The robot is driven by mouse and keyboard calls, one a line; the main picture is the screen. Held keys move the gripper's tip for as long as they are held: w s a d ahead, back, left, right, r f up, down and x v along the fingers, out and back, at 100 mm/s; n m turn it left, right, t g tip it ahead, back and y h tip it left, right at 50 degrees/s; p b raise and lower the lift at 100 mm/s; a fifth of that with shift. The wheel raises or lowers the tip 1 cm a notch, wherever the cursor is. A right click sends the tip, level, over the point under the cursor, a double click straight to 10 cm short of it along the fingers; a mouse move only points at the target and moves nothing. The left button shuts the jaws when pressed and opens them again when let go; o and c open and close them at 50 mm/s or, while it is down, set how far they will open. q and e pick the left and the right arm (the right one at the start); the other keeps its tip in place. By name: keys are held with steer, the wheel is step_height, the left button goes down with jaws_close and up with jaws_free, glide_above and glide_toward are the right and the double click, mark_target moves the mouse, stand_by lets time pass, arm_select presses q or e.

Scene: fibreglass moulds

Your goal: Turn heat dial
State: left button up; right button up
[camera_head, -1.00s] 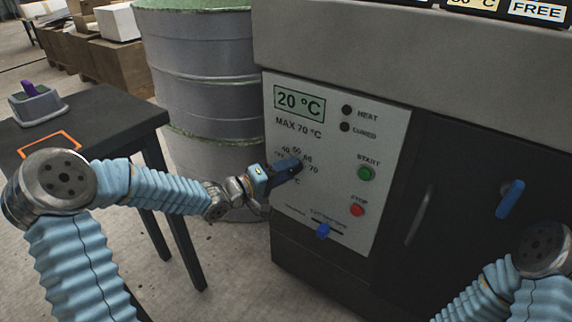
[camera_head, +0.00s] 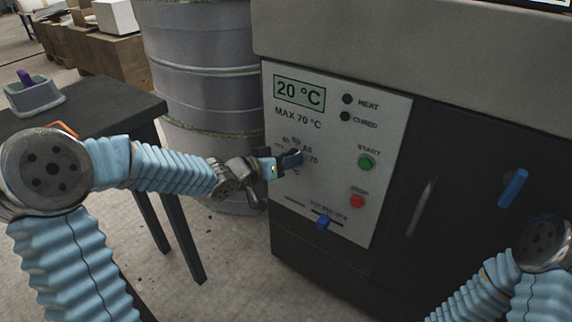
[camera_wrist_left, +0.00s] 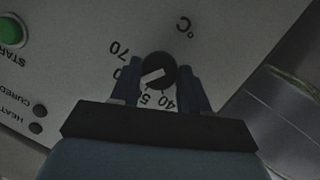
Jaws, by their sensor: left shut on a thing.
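The heat dial (camera_wrist_left: 158,71) is a round black knob with a white pointer mark, on the pale control panel (camera_head: 330,185) of the dark machine. In the left wrist view the dial lies between my left gripper's (camera_wrist_left: 160,82) two blue fingers, which are shut on it. The white mark slants to the lower left, toward the 50–60 side of the scale, whose 60 is partly hidden by a finger. In the head view my left gripper (camera_head: 291,159) covers most of the dial. The display (camera_head: 299,93) reads 20 °C, with "MAX 70 °C" below. My right gripper is not in view.
A green START button (camera_head: 366,162) and a red STOP button (camera_head: 357,201) sit right of the dial, a blue slider (camera_head: 323,223) below it. A blue handle (camera_head: 513,187) is on the dark door. A grey drum (camera_head: 205,75) and dark table (camera_head: 100,118) stand left.

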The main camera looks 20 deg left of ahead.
arm_select(q)
steer(key=shift+d+m+b, duration=0.1)
steer(key=shift+m+b, duration=0.25)
steer(key=shift+m, duration=0.05)
steer(key=shift+y, duration=0.4)
steer(key=o, duration=1)
steer(key=shift+o, duration=0.2)
steer(key=p+v, duration=0.4)
steer(key=v, duration=0.9)
steer(key=shift+s+a, duration=0.25)
steer(key=shift+s, duration=0.05)
